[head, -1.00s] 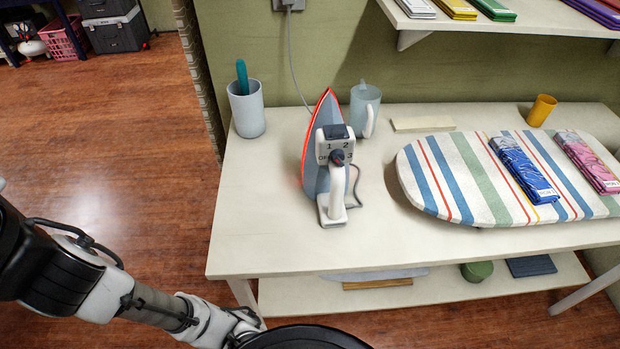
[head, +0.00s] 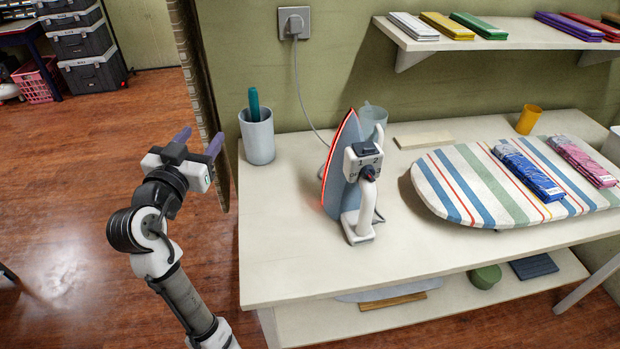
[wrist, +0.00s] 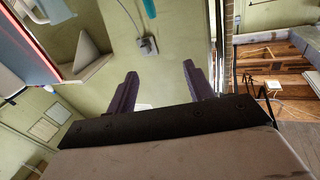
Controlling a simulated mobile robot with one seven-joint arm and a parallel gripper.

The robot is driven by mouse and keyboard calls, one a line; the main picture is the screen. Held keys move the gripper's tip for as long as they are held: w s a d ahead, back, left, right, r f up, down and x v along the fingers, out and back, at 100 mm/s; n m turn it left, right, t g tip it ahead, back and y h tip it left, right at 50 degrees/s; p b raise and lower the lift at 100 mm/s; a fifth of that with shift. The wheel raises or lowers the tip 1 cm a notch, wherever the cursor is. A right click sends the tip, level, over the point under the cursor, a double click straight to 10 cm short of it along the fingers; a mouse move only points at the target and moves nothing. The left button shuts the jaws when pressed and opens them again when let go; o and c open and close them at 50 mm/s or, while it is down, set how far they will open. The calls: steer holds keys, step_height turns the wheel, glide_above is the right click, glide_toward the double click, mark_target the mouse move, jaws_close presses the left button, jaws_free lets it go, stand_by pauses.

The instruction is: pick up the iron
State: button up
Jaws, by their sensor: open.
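The iron (head: 347,178) stands upright on its heel on the white table (head: 290,265), with its pointed tip up. It has a grey-blue body, a red glowing edge and a white handle side with a dial facing the head camera. Its cord runs up to a wall socket (head: 294,22). My gripper (head: 198,141) is open and empty, left of the table and clear of the iron. In the wrist view the purple fingers (wrist: 161,92) are spread apart with nothing between them. Part of the iron (wrist: 28,45) shows at the upper left there.
A cup (head: 257,136) with a teal item stands left of the iron. A pale blue mug (head: 374,116) is partly hidden behind it. A striped ironing board (head: 460,187) with folded cloths lies to the right. A wall shelf (head: 480,42) hangs above. The table's front left is bare.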

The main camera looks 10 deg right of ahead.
steer(key=s+d+f+m+g+h, duration=0.3)
steer(key=d+f+m+g+h, duration=0.3)
steer(key=d+f+g, duration=0.45)
steer(key=m+g+h, duration=0.2)
steer(key=m+g, duration=0.4)
glide_toward(364, 223)
steer(key=shift+y, duration=0.3)
steer(key=d+f+p, duration=0.1)
steer(key=d+f, duration=0.1)
steer(key=w+d+f, duration=0.1)
steer(key=d, duration=0.1)
steer(key=shift+d+f+p, duration=0.3)
steer(key=shift+f+p, duration=0.05)
steer(key=shift+f, duration=0.05)
steer(key=p+x, duration=0.1)
steer(key=x, duration=0.2)
steer(key=p+x, duration=0.1)
steer(key=x, duration=0.1)
steer(key=shift+w+d+r+p, duration=0.25)
steer(key=shift+w+p, duration=0.05)
steer(key=shift+d+f+t, duration=0.15)
steer(key=shift+d+t, duration=0.05)
steer(key=shift+t, duration=0.05)
jaws_close()
steer(key=shift+w, duration=0.1)
